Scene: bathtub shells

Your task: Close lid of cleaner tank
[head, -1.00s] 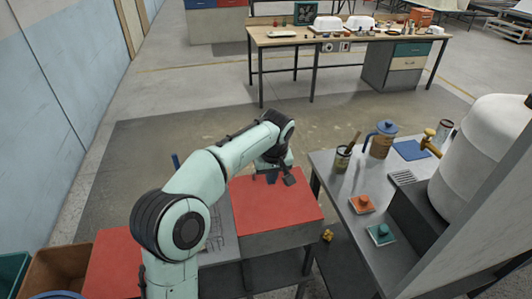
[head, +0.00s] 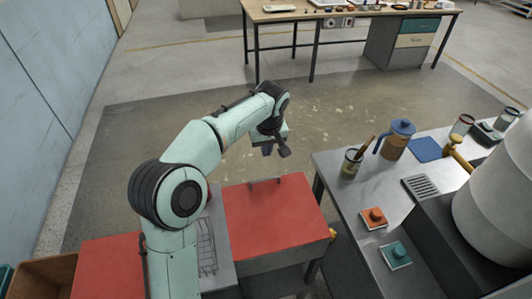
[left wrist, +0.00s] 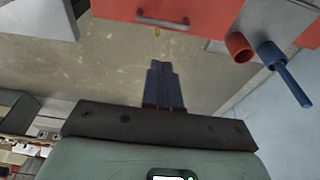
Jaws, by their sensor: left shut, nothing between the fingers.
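A cleaner tank with a flat red lid (head: 275,218) stands low in the middle of the head view. The lid lies flat over the grey body (head: 285,260), and a dark handle (head: 264,183) shows at its far edge. The handle (left wrist: 162,22) also shows on a red face (left wrist: 205,12) in the left wrist view. I cannot tell whether the lid is fully seated. My left gripper (head: 268,150) is beyond the lid's far edge, apart from it. Its blue fingers (left wrist: 166,72) are together and empty. My right gripper is out of view.
A second red panel (head: 105,262) and a wire rack (head: 207,248) are at left. A metal bench (head: 335,165) at right holds a jug (head: 397,140), a cup (head: 351,164) and a white tank (head: 500,195). Floor beyond the lid is clear.

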